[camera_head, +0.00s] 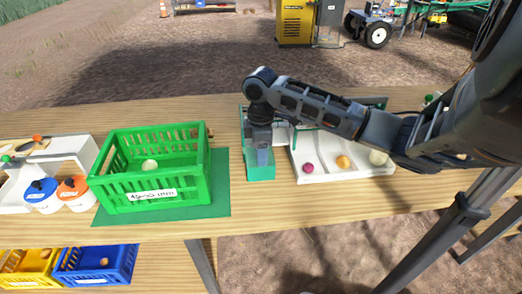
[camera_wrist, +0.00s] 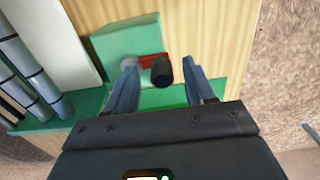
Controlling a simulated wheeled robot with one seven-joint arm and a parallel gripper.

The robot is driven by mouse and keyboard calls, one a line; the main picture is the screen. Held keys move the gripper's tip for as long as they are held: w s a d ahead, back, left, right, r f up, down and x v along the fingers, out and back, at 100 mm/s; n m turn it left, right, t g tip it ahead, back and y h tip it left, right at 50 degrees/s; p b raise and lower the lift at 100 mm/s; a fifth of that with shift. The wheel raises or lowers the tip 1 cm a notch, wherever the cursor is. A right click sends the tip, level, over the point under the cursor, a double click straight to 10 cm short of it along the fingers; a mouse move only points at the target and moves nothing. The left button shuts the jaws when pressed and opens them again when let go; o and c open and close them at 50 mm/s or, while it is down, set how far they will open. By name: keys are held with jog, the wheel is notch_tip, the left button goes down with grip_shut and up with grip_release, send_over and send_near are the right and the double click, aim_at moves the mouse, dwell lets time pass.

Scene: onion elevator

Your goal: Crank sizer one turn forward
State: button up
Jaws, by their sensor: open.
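The sizer stands mid-table, mostly hidden behind my arm in the head view; its green base (camera_head: 261,172) shows below my gripper (camera_head: 264,160). In the wrist view, the sizer's green block (camera_wrist: 125,42) carries a grey hub, a red crank arm (camera_wrist: 150,61) and a black crank handle (camera_wrist: 162,74). My gripper (camera_wrist: 162,80) is open and points down at the crank. The black handle appears between the two fingers, with gaps on both sides. I cannot tell whether the fingertips reach down to its height. Grey rollers (camera_wrist: 28,75) lie to the left.
A white tray (camera_head: 342,175) with several onions stands right of the sizer. A green crate (camera_head: 125,194) with a label and an onion inside sits left on a green mat (camera_head: 219,190). Lidded blue and orange pots stand farther left. Bare wood lies in front.

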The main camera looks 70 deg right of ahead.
jog(key=shift+r, duration=3.5)
